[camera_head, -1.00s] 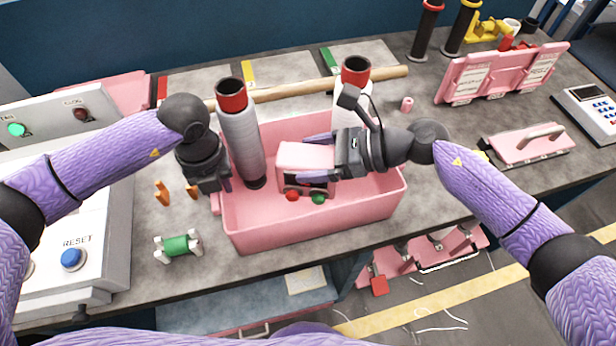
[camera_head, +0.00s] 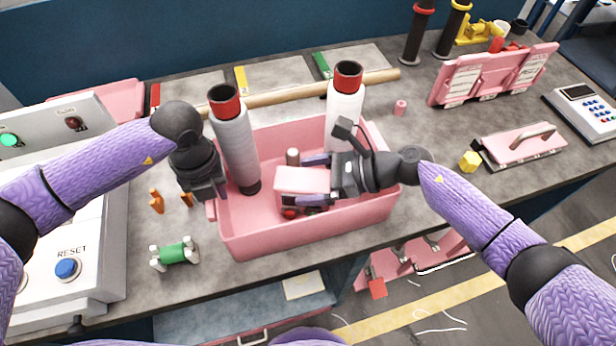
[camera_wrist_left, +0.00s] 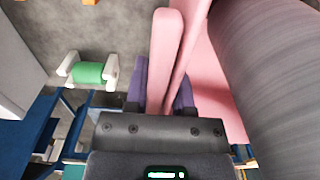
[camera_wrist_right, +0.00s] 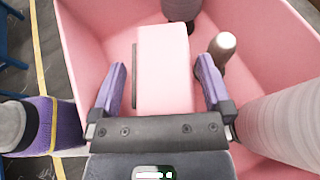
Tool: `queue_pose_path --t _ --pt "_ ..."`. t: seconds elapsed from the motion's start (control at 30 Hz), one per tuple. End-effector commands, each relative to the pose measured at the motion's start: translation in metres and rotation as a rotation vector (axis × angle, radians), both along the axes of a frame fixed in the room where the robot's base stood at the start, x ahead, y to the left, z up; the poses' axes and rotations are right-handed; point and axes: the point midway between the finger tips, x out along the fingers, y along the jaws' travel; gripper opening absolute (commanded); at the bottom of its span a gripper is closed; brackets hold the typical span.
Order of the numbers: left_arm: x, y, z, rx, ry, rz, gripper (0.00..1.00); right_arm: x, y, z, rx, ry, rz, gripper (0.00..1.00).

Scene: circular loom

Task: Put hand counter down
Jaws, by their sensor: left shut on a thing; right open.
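The hand counter (camera_head: 303,180) is a pink box with a dark lower part and a red button, inside the pink bin (camera_head: 300,236). In the right wrist view the counter (camera_wrist_right: 163,68) lies between the two purple fingers of my right gripper (camera_wrist_right: 165,88). Gaps show on both sides, so the gripper is open around it. In the head view my right gripper (camera_head: 314,180) reaches in from the right. My left gripper (camera_wrist_left: 163,85) is shut on the bin's pink side handle (camera_wrist_left: 165,50). The counter's underside is hidden.
A short peg (camera_head: 292,157) is behind the counter. A green spool (camera_head: 174,252) lies on the bench left of the bin.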

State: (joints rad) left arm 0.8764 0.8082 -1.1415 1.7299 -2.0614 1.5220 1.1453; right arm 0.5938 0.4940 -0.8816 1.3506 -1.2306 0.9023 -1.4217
Motion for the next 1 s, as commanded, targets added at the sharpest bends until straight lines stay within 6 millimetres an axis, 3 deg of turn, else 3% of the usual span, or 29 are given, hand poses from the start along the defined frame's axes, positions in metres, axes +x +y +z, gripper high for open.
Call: queue_pose_path --t 0.2,0.4,0.57,1.0 --pt "0.0 0.0 0.0 0.0 0.0 0.001 0.0 -0.004 -0.056 0.022 -0.006 0.0 -0.003 1.0" --pt "0.0 0.0 0.0 0.0 0.0 0.0 0.0 -0.007 -0.095 0.039 -0.003 0.0 -0.002 1.0" --pt "0.0 0.0 0.0 0.0 -0.001 0.0 0.0 -0.008 -0.105 0.044 -0.001 0.001 0.0 1.0" --pt "0.0 0.0 0.0 0.0 -0.001 0.0 0.0 -0.008 -0.105 0.044 -0.001 0.001 0.0 1.0"
